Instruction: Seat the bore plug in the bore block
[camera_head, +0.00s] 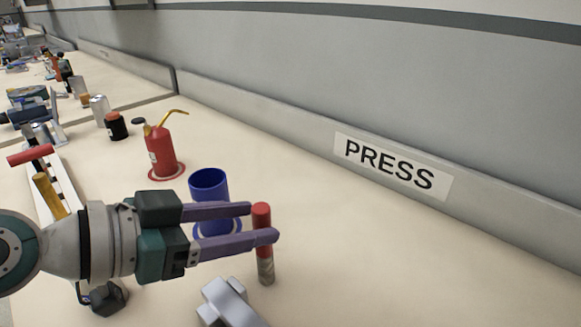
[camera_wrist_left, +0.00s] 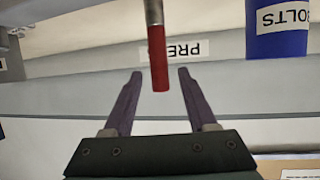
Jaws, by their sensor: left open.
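The bore plug (camera_head: 262,240), a slim rod with a red upper part and a metallic lower part, stands upright on the bench. My left gripper (camera_head: 262,221) is open, with its two purple fingers either side of the plug's red part. In the left wrist view the plug (camera_wrist_left: 157,58) shows between the spread fingertips (camera_wrist_left: 160,74), with gaps on both sides. A grey metal block (camera_head: 230,304), apparently the bore block, sits nearer the front; its lower part is cut off and its bore cannot be made out. My right gripper is not in view.
A blue cup (camera_head: 209,184) stands close behind the left fingers; its BOLTS label shows in the left wrist view (camera_wrist_left: 282,22). A red oil can (camera_head: 162,152) is farther back. Tools and cans crowd the left. The bench right of the plug is clear up to the PRESS wall.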

